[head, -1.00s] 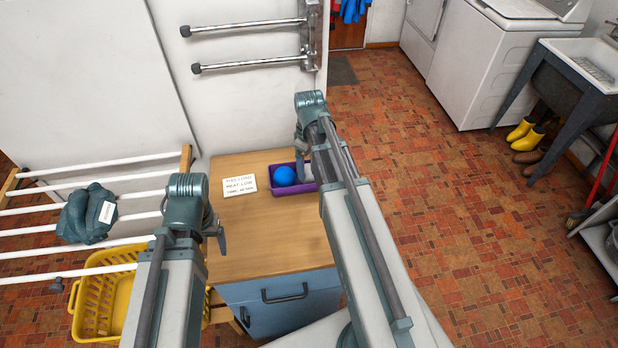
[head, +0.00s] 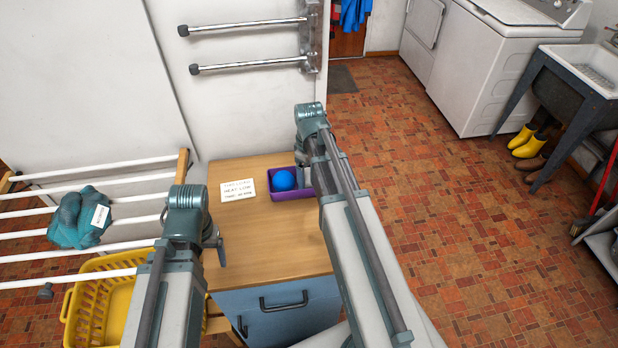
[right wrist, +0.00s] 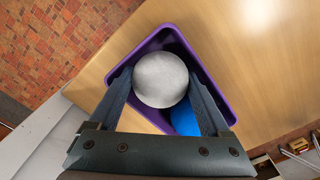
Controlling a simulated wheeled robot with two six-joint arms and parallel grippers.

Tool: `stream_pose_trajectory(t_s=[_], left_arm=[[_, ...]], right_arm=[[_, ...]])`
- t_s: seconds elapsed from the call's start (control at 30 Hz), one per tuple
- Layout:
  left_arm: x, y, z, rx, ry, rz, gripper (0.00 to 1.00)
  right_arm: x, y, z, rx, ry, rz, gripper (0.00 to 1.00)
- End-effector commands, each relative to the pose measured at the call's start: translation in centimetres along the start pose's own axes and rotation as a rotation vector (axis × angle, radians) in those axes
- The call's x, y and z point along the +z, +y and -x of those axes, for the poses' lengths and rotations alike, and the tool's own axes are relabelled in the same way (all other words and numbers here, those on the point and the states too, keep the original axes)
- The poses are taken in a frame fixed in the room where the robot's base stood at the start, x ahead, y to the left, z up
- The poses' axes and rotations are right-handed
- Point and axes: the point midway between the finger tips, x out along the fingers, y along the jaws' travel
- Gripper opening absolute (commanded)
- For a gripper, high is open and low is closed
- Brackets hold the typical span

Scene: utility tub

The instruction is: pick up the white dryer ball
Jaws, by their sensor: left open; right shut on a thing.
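The white dryer ball (right wrist: 161,80) shows in the right wrist view between the two fingers of my right gripper (right wrist: 160,92), which is shut on it. The ball is over the purple bin (right wrist: 228,108); I cannot tell whether it touches the bin floor. In the head view my right arm hides the ball. A blue ball (right wrist: 184,118) lies in the bin beside it, partly covered by a finger; it also shows in the head view (head: 283,180). My left gripper (head: 220,248) is open and empty over the wooden top's left side.
The bin stands on a wooden-topped cabinet (head: 275,245) beside a white card (head: 238,191). At the left are a drying rack (head: 125,184) with a teal bundle (head: 76,220) and a yellow basket (head: 92,312).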

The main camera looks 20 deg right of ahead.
Motion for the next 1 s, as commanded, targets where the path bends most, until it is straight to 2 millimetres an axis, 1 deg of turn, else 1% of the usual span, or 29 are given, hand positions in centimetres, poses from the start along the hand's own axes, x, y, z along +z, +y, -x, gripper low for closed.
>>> stream_pose_trajectory(t_s=[0.17,0.37,0.57,0.8,0.9,1.0], left_arm=[[0.0,0.0,0.3,0.000,0.000,0.000,0.80],[0.1,-0.2,1.7,0.000,0.000,0.000,0.80],[0.2,-0.4,4.3,0.000,0.000,0.000,0.80],[0.5,-0.8,8.1,0.000,0.000,-0.001,0.80],[0.5,-0.9,9.3,0.000,0.000,-0.001,0.80],[0.6,-0.9,9.9,0.000,0.000,-0.001,0.80]], right_arm=[[0.0,0.0,0.3,0.000,0.000,0.000,0.27],[0.0,0.0,1.7,0.000,0.000,0.000,0.27],[0.0,0.0,4.4,0.000,0.000,0.000,0.27],[0.0,0.0,8.2,0.000,0.000,0.000,0.27],[0.0,0.0,9.3,0.000,0.000,0.000,0.27],[0.0,0.0,10.0,0.000,0.000,0.000,0.27]])
